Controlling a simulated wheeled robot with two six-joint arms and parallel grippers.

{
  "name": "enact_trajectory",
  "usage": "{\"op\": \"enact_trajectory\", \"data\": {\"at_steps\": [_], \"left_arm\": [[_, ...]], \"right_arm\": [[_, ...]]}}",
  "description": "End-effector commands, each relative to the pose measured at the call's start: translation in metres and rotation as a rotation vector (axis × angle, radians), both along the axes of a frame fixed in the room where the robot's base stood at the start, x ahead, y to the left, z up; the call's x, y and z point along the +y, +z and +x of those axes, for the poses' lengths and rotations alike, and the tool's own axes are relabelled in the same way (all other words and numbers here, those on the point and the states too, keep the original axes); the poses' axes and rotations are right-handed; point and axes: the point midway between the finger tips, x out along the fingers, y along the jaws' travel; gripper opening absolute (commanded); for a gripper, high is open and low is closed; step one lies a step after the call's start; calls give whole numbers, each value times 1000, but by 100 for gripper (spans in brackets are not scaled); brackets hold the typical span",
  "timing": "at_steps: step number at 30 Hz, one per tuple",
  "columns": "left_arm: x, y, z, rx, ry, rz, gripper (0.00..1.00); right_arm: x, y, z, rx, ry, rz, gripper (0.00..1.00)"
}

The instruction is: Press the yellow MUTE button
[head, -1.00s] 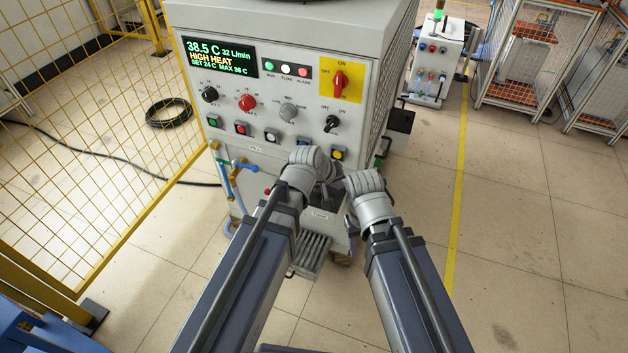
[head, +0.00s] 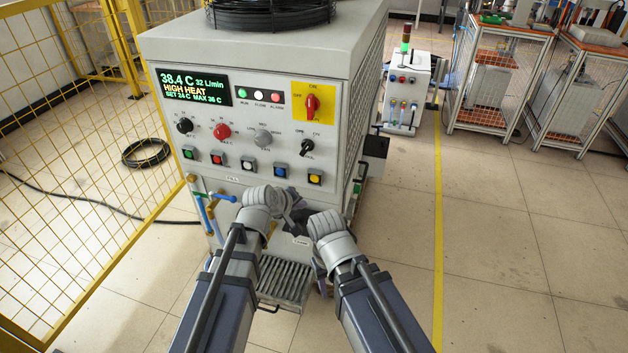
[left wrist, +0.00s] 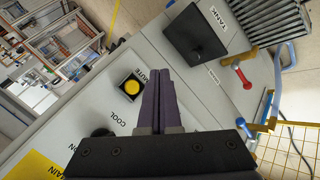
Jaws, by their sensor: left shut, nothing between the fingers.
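The yellow MUTE button (head: 315,178) is the rightmost in the lower button row on the machine's front panel. In the left wrist view the yellow button (left wrist: 131,87) sits in a black square bezel, with the word MUTE beside it. My left gripper (head: 297,207) is in front of the panel, below the button row. In the left wrist view my left gripper's fingers (left wrist: 160,85) are together with nothing between them, to the right of the button and apart from it in the picture.
The machine's display (head: 194,87) reads 38.4 C and HIGH HEAT. A blue button (head: 279,170) is left of the yellow one. A black switch (head: 307,147) is above. A yellow mesh fence (head: 70,150) stands left. A black tank lid (left wrist: 196,38) shows in the left wrist view.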

Motion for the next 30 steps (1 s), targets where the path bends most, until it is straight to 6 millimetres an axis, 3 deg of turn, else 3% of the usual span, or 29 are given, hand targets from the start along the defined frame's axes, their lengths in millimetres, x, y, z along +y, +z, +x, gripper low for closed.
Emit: {"op": "enact_trajectory", "data": {"at_steps": [18, 30], "left_arm": [[-23, 0, 70, 0, -1, 1, 0], [-26, 0, 79, 0, 0, 0, 0]], "right_arm": [[0, 0, 0, 0, 0, 0, 50], [0, 0, 0, 0, 0, 0, 50]]}}
